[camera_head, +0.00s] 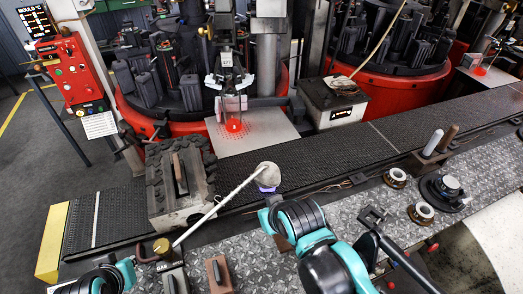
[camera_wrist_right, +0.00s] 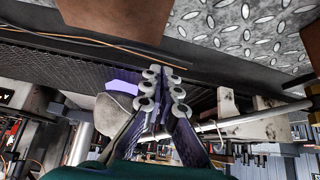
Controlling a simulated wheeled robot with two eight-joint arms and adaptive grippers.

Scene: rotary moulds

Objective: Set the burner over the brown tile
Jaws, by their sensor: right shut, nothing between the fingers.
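The burner has a grey rounded head (camera_head: 268,174) on a pale slanting rod (camera_head: 222,205); the rod's lower end is by a brass knob (camera_head: 161,246). A purple patch (camera_head: 268,188) shows under the head. The head also shows in the right wrist view (camera_wrist_right: 115,112). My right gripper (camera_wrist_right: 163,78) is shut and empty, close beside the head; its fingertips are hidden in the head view. A brown piece (camera_head: 283,243), perhaps the brown tile, is partly hidden behind my right arm. My left gripper (camera_head: 143,256) is near the knob; its fingers are unclear.
A dark conveyor belt (camera_head: 340,152) crosses the scene, carrying a dark block mould (camera_head: 181,178) at left. Ring-shaped parts (camera_head: 396,178) and a black knobbed part (camera_head: 448,188) stand on the metal plate at right.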

